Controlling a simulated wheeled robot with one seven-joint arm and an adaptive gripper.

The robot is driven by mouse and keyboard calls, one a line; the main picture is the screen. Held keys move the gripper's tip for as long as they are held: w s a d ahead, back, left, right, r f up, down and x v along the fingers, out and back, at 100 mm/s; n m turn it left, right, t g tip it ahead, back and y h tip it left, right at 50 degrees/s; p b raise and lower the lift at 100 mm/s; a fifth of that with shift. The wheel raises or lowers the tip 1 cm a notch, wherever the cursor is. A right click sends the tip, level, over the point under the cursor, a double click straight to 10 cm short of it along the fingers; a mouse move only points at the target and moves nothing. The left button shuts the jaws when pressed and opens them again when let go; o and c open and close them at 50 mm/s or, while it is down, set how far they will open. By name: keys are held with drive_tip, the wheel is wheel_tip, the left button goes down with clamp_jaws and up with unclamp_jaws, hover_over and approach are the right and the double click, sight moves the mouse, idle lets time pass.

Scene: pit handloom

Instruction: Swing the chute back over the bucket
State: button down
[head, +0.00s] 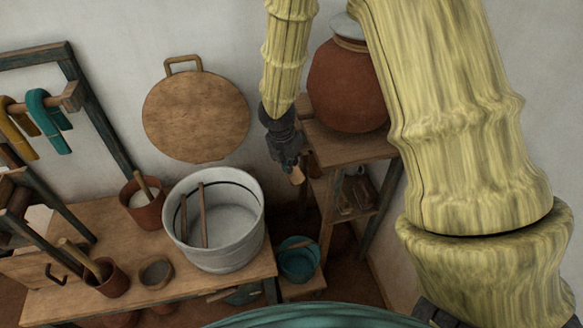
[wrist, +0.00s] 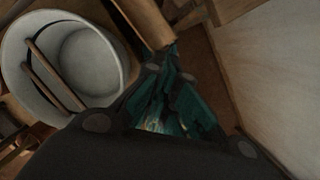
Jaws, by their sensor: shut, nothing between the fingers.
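My gripper (head: 289,160) is shut and empty, pointing down in front of the stand with the clay pot. A short tan wooden piece, which looks like the chute (head: 297,175), shows just below the fingertips. In the wrist view a wooden piece (wrist: 145,22), probably the same chute, lies just past the fingertips. I cannot tell whether they touch. The teal bucket (head: 298,262) stands low on a small wooden support, below the gripper.
A big white tub (head: 235,258) with two sticks stands on the wooden table (head: 105,222) to the left. The clay pot (head: 343,88) sits on the wooden stand (head: 372,146) behind my arm. Small brown pots (head: 147,212) stand around the tub. A round board (head: 195,115) leans on the wall.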

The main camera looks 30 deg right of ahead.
drive_tip(key=shift+b+v, duration=0.35)
drive_tip(key=shift+v, duration=2.45)
drive_tip(key=s+a+f+m+g+y+b, duration=0.15)
drive_tip(key=s+a+f+m, duration=0.25)
drive_tip(key=s+f+m, duration=0.5)
drive_tip(key=s+a+f+m+g+y+b, duration=0.1)
drive_tip(key=s+a+f+m+y, duration=0.2)
drive_tip(key=s+f, duration=0.75)
drive_tip(key=s+d+f+m+h+b, duration=0.1)
drive_tip(key=s+d+f+m+h, duration=0.1)
drive_tip(key=s+f+m, duration=1)
wheel_tip(320, 180, down, 4)
drive_tip(key=shift+s+d+r+m+t, duration=0.25)
drive_tip(key=shift+s+d+m+t, duration=0.15)
drive_tip(key=shift+m+t, duration=0.1)
drive_tip(key=c, duration=2.2)
unclamp_jaws()
